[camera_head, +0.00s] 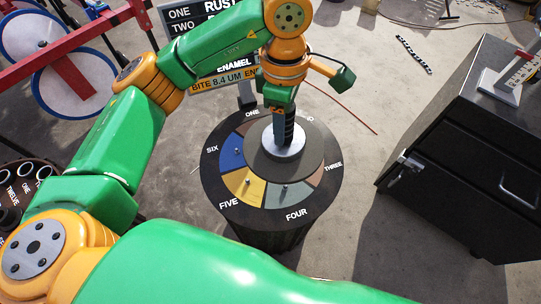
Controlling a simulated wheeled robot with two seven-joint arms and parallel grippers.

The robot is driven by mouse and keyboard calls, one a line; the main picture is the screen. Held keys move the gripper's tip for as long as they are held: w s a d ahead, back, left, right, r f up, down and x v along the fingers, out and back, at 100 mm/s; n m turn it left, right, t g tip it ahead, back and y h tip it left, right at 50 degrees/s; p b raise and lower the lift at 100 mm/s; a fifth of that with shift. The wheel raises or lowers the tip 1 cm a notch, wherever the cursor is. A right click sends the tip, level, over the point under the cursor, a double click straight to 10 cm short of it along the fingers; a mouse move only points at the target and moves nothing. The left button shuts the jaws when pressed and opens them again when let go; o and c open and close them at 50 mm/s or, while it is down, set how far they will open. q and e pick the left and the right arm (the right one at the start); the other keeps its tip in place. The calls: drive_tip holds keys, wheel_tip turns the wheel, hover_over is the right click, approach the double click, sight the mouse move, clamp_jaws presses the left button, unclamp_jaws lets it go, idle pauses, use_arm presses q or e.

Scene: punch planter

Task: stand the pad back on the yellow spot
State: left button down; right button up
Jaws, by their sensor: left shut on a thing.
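My left gripper (280,106) reaches down from the top over the round drum and is shut on the black upright handle of the pad. The pad (284,147) has a pale round base, which shows over the dark grey middle disc of the drum. I cannot tell whether the base touches the disc or hangs just above it. The yellow spot (244,190) is a wedge at the drum's front left, by the word FIVE, with a small metal peg on it. My right gripper is not in view.
The drum's dark rim (219,193) carries number words; blue (232,152) and grey (290,195) wedges flank the yellow one. A black cabinet (460,135) stands right. A sign (222,81) stands behind, a red frame with wheels (65,60) at left. Floor between drum and cabinet is clear.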

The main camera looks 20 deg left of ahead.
sight(305, 135)
use_arm(q)
drive_tip(key=d+f+n+b, duration=0.1)
drive_tip(key=n, duration=0.2)
drive_tip(key=w+d+n+b, duration=0.1)
drive_tip(key=n, duration=0.2)
drive_tip(key=w+d+f+n+b, duration=0.1)
drive_tip(key=d+n, duration=0.1)
drive_tip(key=n, duration=0.2)
drive_tip(key=shift+w+f, duration=0.2)
drive_tip(key=shift+f, duration=0.15)
drive_tip(key=d+f+n+b, duration=0.3)
drive_tip(key=d+n+b, duration=0.15)
drive_tip(key=n, duration=1.05)
drive_tip(key=w+a+f, duration=0.1)
drive_tip(key=a+f, duration=0.3)
drive_tip(key=w+a+f+p, duration=0.1)
drive_tip(key=a+f, duration=0.3)
drive_tip(key=w+a+f, duration=0.2)
drive_tip(key=a+f, duration=0.2)
drive_tip(key=a, duration=0.1)
drive_tip(key=shift+w+f, duration=0.1)
drive_tip(key=shift+f, duration=0.2)
drive_tip(key=shift+d+f, duration=0.1)
drive_tip(key=shift+c, duration=1.9)
unclamp_jaws()
